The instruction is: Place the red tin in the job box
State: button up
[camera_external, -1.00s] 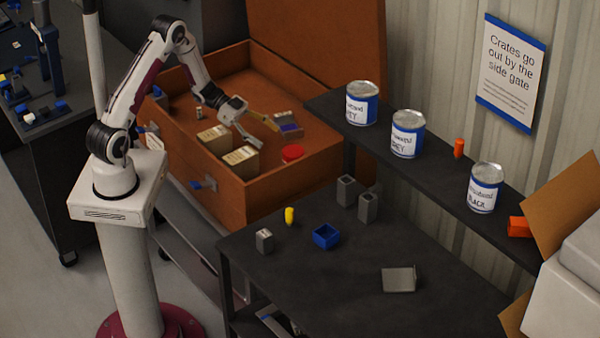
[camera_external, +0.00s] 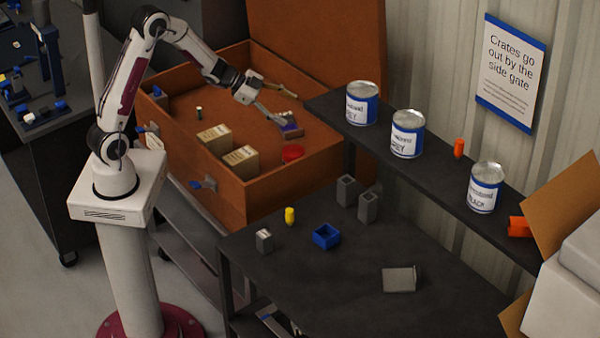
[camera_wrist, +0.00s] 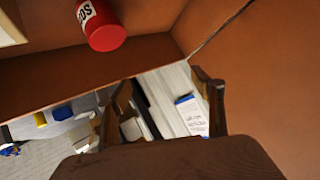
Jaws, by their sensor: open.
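The red tin (camera_external: 292,153) is inside the orange-brown job box (camera_external: 250,200), near its front right corner. The job box lid stands open at the back. In the wrist view, the red tin (camera_wrist: 106,36) shows at the top with a white label, apart from my fingers. My gripper (camera_external: 288,108) is open over the back right part of the box, beyond the tin in the picture. Its fingers (camera_wrist: 165,95) show apart in the wrist view, with nothing between them.
Tan boxes (camera_external: 240,160) and a small canister (camera_external: 199,113) are also in the job box. The dark table (camera_external: 330,280) holds a blue bin (camera_external: 326,236), a yellow item (camera_external: 290,216) and grey blocks. Paint cans (camera_external: 408,135) stand on the shelf beside the box.

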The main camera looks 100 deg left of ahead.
jog(key=s+d+r+n+g+y, duration=0.1)
jog(key=s+d+r+n+y, duration=0.15)
jog(key=d+r, duration=0.35)
jog(key=s+d+r+n+g+y, duration=0.1)
jog(key=s+d+r+y, duration=0.1)
jog(key=s+d+r, duration=0.4)
jog(key=s+d+f+g+h, duration=0.1)
jog(key=s+d+g+h, duration=0.3)
jog(key=s+d, duration=1.6)
jog(key=shift+s+h, duration=0.15)
jog(key=shift+h, duration=0.5)
